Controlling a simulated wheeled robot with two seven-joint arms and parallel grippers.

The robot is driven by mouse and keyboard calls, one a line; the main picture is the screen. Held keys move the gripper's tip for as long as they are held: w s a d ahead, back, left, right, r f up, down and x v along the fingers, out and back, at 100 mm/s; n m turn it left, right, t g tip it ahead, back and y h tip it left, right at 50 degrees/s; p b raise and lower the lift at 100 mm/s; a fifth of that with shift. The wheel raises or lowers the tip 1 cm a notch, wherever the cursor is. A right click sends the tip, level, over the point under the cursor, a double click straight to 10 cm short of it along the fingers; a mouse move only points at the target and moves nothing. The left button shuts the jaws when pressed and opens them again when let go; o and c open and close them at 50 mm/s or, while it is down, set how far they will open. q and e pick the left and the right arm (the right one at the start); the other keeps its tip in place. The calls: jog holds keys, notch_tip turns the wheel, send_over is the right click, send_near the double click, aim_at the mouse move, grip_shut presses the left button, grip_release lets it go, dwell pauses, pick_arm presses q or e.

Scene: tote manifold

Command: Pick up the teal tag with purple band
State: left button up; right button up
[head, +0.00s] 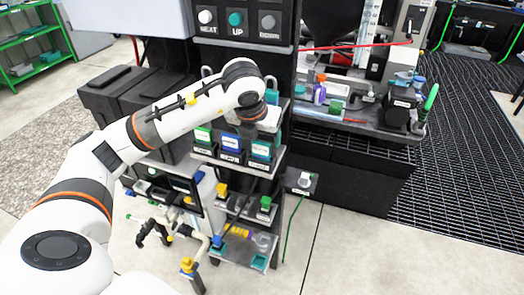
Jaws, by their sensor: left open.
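I cannot make out a teal tag with a purple band for certain. Small teal pieces show at the rack: one in the right bin of the labelled row (261,151), and a teal piece (259,261) on the low tray. My left arm reaches in from the left over the rack. My left gripper (250,127) hangs down just above and behind the row of bins, open; its fingertips are small and partly hidden, and I see nothing held. The arm hides part of the rack behind it. My right gripper is out of view.
A panel with white, teal and grey buttons (236,19) stands above. A shelf (350,124) at the right holds a purple bottle (319,94) and other small items. Black boxes (120,98) stand behind my arm. Yellow-topped and green-topped pieces sit on lower shelves. Floor at lower right is clear.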

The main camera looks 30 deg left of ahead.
aim_at(260, 143)
pick_arm(q)
jog(key=x, duration=0.2)
jog(key=p+x, duration=0.1)
jog(key=x, duration=0.2)
jog(key=shift+s+a+p, duration=0.1)
jog(key=shift+a+p, duration=0.1)
jog(key=shift+p, duration=0.1)
jog(key=shift+f, duration=0.25)
jog(key=c, duration=1)
